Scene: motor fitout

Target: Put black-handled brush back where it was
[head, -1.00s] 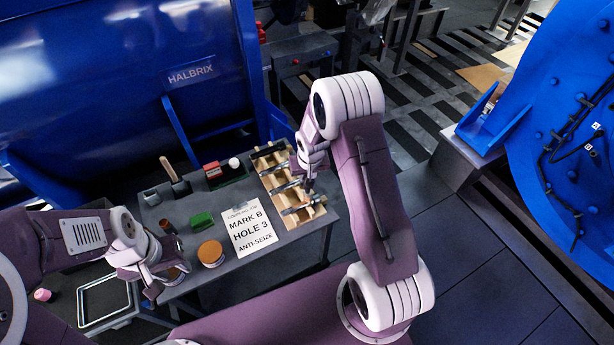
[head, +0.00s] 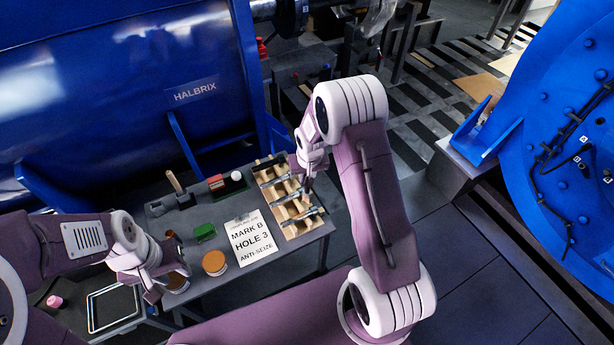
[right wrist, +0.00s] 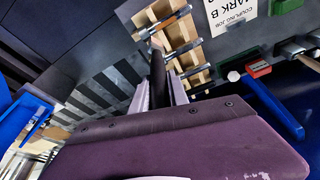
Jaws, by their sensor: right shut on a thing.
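The black-handled brush (right wrist: 157,72) is between the fingers of my right gripper (right wrist: 160,92) in the right wrist view. The gripper is shut on its dark handle, and its pale tip points at the wooden rack (right wrist: 170,32). In the head view my right gripper (head: 306,172) is above the right part of the rack (head: 291,222); the brush is mostly hidden there. My left gripper (head: 167,283) has its fingers apart beside a tin (head: 177,285) at the bench's front left. I see nothing held in it.
Metal bolts lie across the rack. A paper sign (head: 250,240), an orange-topped tin (head: 215,262), a green block (head: 205,232) and a red item (head: 216,183) are on the grey bench (head: 290,252). A blue machine (head: 110,100) stands behind; a blue flanged housing (head: 550,130) is at right.

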